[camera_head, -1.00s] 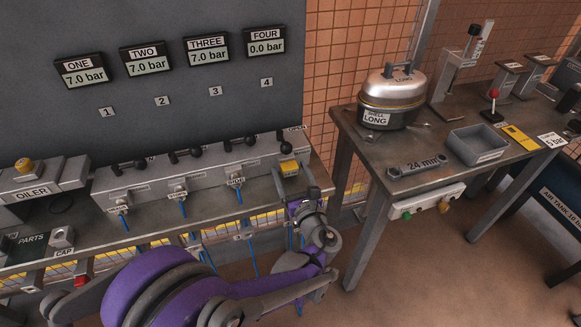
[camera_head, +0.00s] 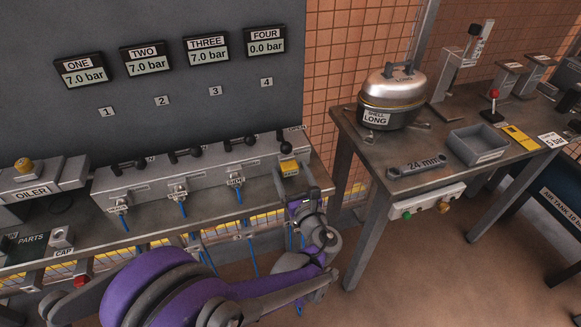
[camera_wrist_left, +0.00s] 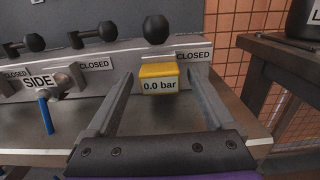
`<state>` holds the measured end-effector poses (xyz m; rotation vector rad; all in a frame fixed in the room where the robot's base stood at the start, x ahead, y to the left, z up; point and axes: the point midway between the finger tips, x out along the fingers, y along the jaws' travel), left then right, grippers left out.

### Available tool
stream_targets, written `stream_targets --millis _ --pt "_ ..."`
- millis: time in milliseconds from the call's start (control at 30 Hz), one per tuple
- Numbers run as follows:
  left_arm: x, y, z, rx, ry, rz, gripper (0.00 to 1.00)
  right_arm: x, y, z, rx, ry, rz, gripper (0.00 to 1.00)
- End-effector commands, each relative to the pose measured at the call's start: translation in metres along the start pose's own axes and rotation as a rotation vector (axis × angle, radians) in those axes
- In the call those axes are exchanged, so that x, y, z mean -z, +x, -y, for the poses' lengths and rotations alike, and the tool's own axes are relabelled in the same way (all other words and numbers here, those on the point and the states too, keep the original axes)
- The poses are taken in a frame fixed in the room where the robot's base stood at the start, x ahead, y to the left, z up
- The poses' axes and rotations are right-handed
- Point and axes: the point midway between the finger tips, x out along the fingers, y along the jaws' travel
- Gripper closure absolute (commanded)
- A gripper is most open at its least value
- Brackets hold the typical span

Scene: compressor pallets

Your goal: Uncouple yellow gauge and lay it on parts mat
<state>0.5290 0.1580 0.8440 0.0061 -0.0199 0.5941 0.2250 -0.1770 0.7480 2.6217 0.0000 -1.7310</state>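The yellow gauge (camera_head: 288,166) sits at the right end of the valve manifold (camera_head: 203,172), under display FOUR. In the left wrist view the gauge (camera_wrist_left: 158,72) reads 0.0 bar, below a black-knobbed valve lever and beside a CLOSED label. My left gripper (camera_head: 290,177) is open at the gauge. In the left wrist view its two fingers (camera_wrist_left: 159,84) stand on either side of the gauge, with visible gaps. The parts mat (camera_head: 30,239) is dark green and lies at the far left of the bench, partly cut off. My right gripper is not in view.
An oiler (camera_head: 32,184) and a cap block (camera_head: 61,237) stand on the left of the bench. Blue hoses (camera_head: 183,208) hang from the manifold. A second table (camera_head: 375,158) on the right holds a shell pot (camera_head: 392,98), a wrench (camera_head: 417,166) and a grey tray (camera_head: 478,146).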

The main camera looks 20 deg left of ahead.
Motion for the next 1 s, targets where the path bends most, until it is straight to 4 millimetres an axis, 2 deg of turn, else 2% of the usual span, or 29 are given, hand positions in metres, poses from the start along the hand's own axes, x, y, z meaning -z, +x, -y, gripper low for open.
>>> stream_targets --millis 33,67,500,767,1000 --pt "-0.0001 0.0 0.0 0.0 0.0 0.0 0.16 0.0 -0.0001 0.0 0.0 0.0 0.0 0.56" --pt "-0.0001 0.0 0.0 0.0 0.0 0.0 0.21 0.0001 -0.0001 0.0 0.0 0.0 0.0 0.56" --pt "0.0 0.0 0.0 0.0 0.0 0.0 1.0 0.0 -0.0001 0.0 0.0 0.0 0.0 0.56" --pt "-0.0001 -0.0004 0.0 0.0 0.0 0.0 1.0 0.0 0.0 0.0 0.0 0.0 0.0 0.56" --pt "0.0001 -0.0089 0.0007 0.002 -0.001 0.0 1.0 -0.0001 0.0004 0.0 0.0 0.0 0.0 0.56"
